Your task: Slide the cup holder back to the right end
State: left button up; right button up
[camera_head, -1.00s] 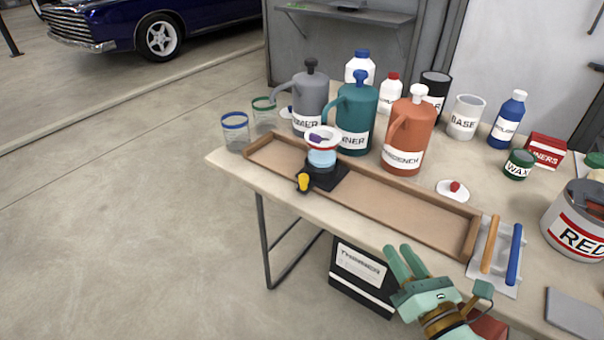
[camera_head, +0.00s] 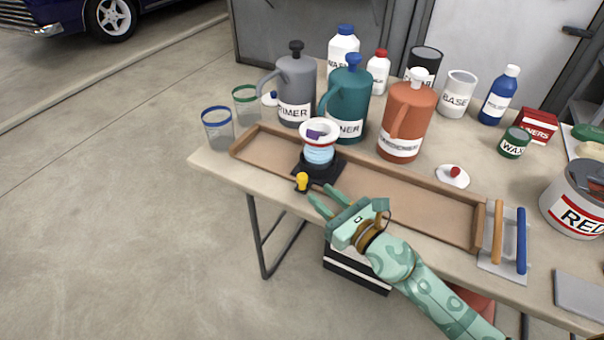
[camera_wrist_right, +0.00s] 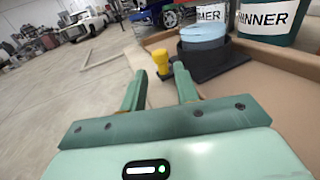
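The cup holder (camera_head: 322,173) is a black block with a yellow knob (camera_head: 302,181) on its front side. It stands toward the left end of a long wooden tray (camera_head: 410,205) and holds a light blue cup (camera_head: 319,150) with a white rim and something purple at its top. My right gripper (camera_head: 322,200) is just right of and in front of the knob, at the tray's front edge. In the right wrist view the two fingers (camera_wrist_right: 160,88) are apart and empty, with the yellow knob (camera_wrist_right: 161,60) ahead of them, not touched. My left gripper is not in view.
Behind the tray stand grey (camera_head: 295,90), teal (camera_head: 347,105) and orange (camera_head: 406,120) jugs. Two clear glasses (camera_head: 217,130) stand beyond its left end. The tray right of the holder is clear.

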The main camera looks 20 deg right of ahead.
aim_at(306, 181)
jog(key=x, duration=0.8)
jog(key=shift+b, duration=0.4)
grip_shut()
jog(key=shift+f, duration=0.1)
